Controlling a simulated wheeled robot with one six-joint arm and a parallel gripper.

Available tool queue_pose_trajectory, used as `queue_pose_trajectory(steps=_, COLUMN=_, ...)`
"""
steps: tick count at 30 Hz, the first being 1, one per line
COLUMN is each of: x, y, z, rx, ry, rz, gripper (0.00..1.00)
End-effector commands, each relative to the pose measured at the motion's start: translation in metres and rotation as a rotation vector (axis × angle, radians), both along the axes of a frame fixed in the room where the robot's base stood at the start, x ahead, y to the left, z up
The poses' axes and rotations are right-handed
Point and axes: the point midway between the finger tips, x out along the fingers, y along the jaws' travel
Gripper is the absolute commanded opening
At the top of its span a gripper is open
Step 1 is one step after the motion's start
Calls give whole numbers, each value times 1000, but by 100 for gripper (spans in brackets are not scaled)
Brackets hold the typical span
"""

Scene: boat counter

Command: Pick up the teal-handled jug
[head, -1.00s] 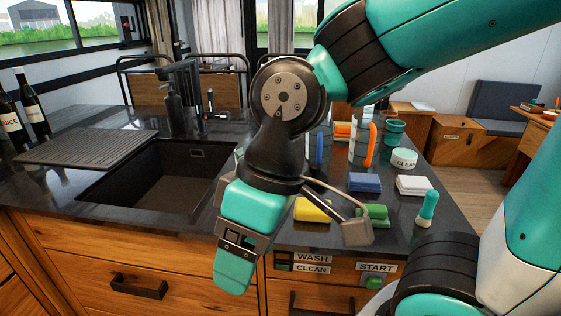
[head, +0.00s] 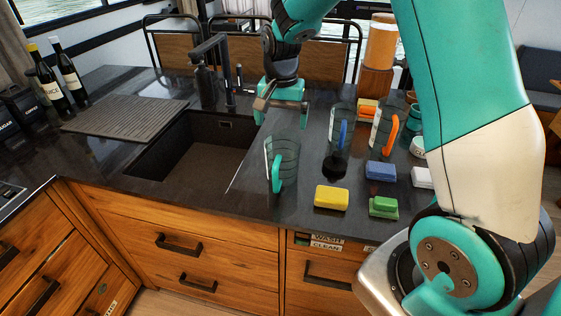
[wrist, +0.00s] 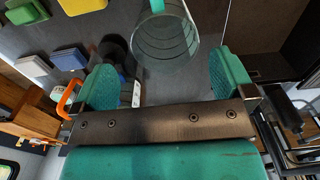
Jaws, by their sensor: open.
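The teal-handled jug (head: 288,157) is clear ribbed glass and stands upright on the dark counter, right of the sink. Its teal handle faces the front in the head view. My gripper (head: 281,112) is open and empty, behind and above the jug. In the wrist view the jug (wrist: 163,42) shows just beyond the gap between my two teal fingers (wrist: 165,82), apart from both. Part of its handle is at the top edge there.
A blue-handled jug (head: 341,122) and an orange-handled jug (head: 378,124) stand to the right. Yellow (head: 331,197), green (head: 383,207) and blue (head: 380,171) sponges lie in front of them. The sink (head: 190,150) is to the left. The faucet (head: 215,65) rises behind it.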

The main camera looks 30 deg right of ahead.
Motion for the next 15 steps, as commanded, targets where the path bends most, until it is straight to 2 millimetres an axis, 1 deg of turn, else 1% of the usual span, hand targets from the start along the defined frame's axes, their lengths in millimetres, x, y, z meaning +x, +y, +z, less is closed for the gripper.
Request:
queue_pose_trajectory(steps=3, x=-1, y=1, z=-25, rx=1, ry=6, rz=3, gripper=100)
queue_pose_trajectory(steps=7, x=0, y=1, z=-49, rx=1, ry=4, rz=5, gripper=100)
queue_pose_trajectory(steps=10, x=0, y=1, z=-61, rx=1, ry=1, rz=5, gripper=100)
queue_pose_trajectory(steps=15, x=1, y=1, z=-71, rx=1, ry=1, rz=5, gripper=100)
